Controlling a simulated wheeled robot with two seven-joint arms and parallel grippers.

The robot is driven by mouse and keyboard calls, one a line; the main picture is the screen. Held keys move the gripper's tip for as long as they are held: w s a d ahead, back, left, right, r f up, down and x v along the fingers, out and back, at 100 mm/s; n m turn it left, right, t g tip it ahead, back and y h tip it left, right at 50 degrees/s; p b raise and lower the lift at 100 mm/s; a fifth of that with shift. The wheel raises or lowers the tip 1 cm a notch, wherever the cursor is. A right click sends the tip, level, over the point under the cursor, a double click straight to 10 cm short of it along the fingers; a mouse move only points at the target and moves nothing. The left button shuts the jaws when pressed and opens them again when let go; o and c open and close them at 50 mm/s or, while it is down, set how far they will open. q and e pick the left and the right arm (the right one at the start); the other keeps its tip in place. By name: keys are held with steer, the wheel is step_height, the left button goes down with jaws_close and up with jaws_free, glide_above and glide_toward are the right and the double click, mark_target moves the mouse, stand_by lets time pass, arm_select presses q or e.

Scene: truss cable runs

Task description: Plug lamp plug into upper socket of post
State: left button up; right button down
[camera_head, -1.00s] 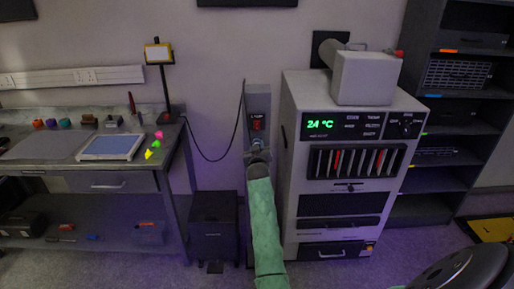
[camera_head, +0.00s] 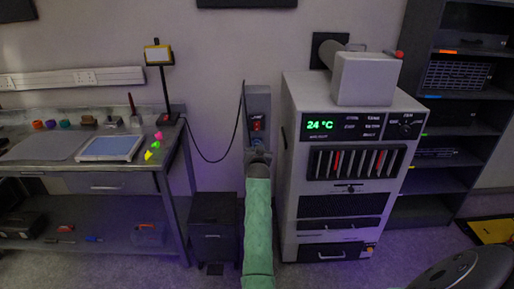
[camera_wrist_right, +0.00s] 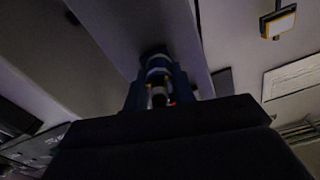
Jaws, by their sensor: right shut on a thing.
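The grey post (camera_head: 261,97) stands against the wall, left of the white cabinet. A red part (camera_head: 257,124) shows on its front, with a blue part (camera_head: 257,141) just below. My right gripper (camera_head: 258,154) is close to the post's face, just under the blue part, shut on what looks like the lamp plug (camera_wrist_right: 158,88). In the right wrist view the plug shows as a small banded piece between blue sides, pointing at the post. Whether it is seated in a socket cannot be told. The lamp (camera_head: 158,54) stands on the bench; its dark cable (camera_head: 204,155) sags toward the post. My left gripper is not in view.
The white cabinet (camera_head: 291,150) with a green display stands close on the post's right. A dark box (camera_head: 213,222) is on the floor at its left. The workbench (camera_head: 178,150) holds a tablet and small coloured pieces. Open floor lies in front of the bench.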

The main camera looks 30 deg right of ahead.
steer(key=shift+r, duration=0.15)
steer(key=m, duration=0.2)
steer(key=shift+w+d+m, duration=0.1)
steer(key=shift+m, duration=0.3)
steer(key=c, duration=1.3)
jaws_free()
steer(key=shift+o, duration=1.1)
steer(key=shift+w+f, duration=0.1)
steer(key=shift+f, duration=0.1)
